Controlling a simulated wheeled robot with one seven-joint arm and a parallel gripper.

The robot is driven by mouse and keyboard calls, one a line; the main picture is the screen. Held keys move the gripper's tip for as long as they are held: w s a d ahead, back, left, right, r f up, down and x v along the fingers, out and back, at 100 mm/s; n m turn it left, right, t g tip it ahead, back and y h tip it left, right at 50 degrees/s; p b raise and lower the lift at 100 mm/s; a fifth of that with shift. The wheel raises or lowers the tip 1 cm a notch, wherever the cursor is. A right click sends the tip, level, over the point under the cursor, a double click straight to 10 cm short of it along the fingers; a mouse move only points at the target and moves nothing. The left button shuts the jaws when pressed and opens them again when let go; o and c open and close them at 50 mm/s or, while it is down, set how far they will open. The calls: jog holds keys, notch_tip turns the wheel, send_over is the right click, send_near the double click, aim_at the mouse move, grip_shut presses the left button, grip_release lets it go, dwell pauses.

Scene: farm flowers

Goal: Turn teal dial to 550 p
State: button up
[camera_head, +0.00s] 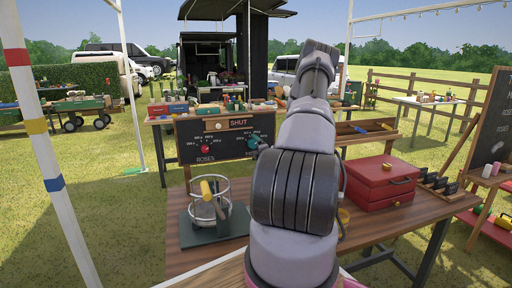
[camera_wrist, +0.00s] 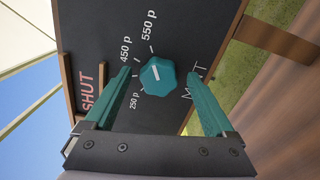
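The teal dial (camera_wrist: 157,76) sits on a black price board (camera_wrist: 95,30), with a short white pointer mark on its face. Labels 250 p, 450 p and 550 p are printed around it. The wrist view is turned sideways, and I cannot tell exactly which label the pointer lines up with. My gripper (camera_wrist: 159,72) is open, its two teal fingers on either side of the dial with gaps showing. How far the tips are from the board is unclear. In the head view the teal dial (camera_head: 254,141) shows just left of my arm, which hides the gripper.
A red dial (camera_head: 205,148) labelled ROSES is left of the teal one, with a SHUT sign (camera_head: 238,124) above. On the near wooden table (camera_head: 345,225) are a round wire-framed device (camera_head: 209,205) and a red box (camera_head: 383,180). Grass lies around.

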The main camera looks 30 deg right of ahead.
jog(key=v, duration=1.1)
dwell(0.5)
